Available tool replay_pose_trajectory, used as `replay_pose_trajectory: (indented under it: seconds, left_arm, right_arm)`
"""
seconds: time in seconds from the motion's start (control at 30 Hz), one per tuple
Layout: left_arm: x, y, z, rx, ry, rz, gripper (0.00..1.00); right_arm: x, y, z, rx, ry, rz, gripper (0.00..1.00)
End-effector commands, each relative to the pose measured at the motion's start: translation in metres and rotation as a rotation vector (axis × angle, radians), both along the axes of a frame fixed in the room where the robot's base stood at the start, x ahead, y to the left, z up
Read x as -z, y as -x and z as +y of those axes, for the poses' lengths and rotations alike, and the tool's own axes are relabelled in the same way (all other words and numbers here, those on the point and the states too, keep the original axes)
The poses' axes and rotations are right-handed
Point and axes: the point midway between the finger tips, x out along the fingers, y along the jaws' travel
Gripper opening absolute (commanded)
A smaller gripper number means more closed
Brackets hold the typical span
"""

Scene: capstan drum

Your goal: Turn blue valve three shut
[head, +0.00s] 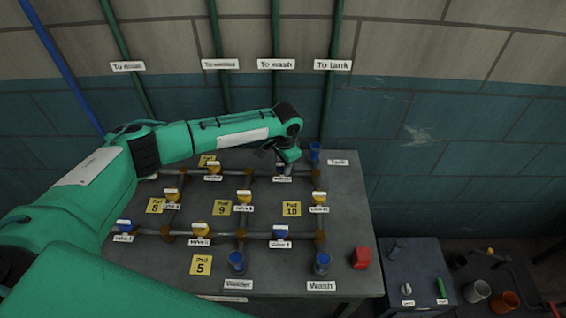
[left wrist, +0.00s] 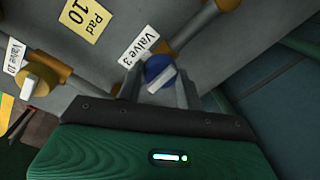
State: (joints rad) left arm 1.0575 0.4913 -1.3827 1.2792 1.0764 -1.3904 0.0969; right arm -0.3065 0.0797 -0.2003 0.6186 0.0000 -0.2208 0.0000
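Blue valve three (left wrist: 160,73) shows in the left wrist view as a round blue knob with a white bar across its top. The bar slants up to the right, roughly in line with the grey pipe beyond it. Its "Valve 3" label (left wrist: 140,46) lies beside it. My left gripper (left wrist: 158,88) has one finger on each side of the knob, spread apart; I cannot tell whether they touch it. In the head view my left gripper (head: 287,164) points down over the valve and mostly hides it. My right gripper is not in view.
A yellow valve (left wrist: 36,82) labelled Valve 10 stands nearby. Several other yellow and blue valves sit on the pipes across the grey table (head: 345,215). Blue cups, such as the Wash cup (head: 322,263), and a red block (head: 361,258) stand near the edges.

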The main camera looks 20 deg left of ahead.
Motion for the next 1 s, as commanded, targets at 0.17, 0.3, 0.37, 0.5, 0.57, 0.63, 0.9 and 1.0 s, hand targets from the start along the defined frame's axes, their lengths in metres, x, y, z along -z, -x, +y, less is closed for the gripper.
replay_pose_trajectory:
  seconds: [0.17, 0.3, 0.37, 0.5, 0.57, 0.63, 0.9, 1.0]
  left_arm:
    - [0.0, 0.0, 0.0, 0.0, 0.001, 0.001, 0.14]
    - [0.0, 0.0, 0.0, 0.01, 0.001, 0.0, 0.14]
    - [0.0, 0.0, 0.0, 0.021, 0.001, 0.0, 0.14]
    - [-0.001, 0.001, 0.0, 0.072, 0.002, 0.001, 0.14]
    - [-0.001, 0.001, 0.0, 0.105, 0.003, 0.001, 0.14]
    - [-0.001, 0.001, 0.0, 0.152, 0.002, 0.001, 0.14]
    - [-0.001, 0.001, 0.0, 0.392, 0.002, 0.002, 0.14]
    - [-0.001, 0.001, 0.0, 0.487, 0.001, 0.001, 0.14]
  right_arm:
    - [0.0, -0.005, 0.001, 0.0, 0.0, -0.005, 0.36]
    - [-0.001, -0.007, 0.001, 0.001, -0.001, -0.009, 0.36]
    - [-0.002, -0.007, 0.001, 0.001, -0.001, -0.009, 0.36]
    - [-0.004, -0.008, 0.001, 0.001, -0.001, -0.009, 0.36]
    - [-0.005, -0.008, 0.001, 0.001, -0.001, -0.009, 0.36]
    - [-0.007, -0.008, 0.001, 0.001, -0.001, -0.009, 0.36]
    - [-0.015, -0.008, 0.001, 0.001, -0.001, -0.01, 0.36]
    - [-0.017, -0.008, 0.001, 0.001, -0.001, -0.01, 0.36]
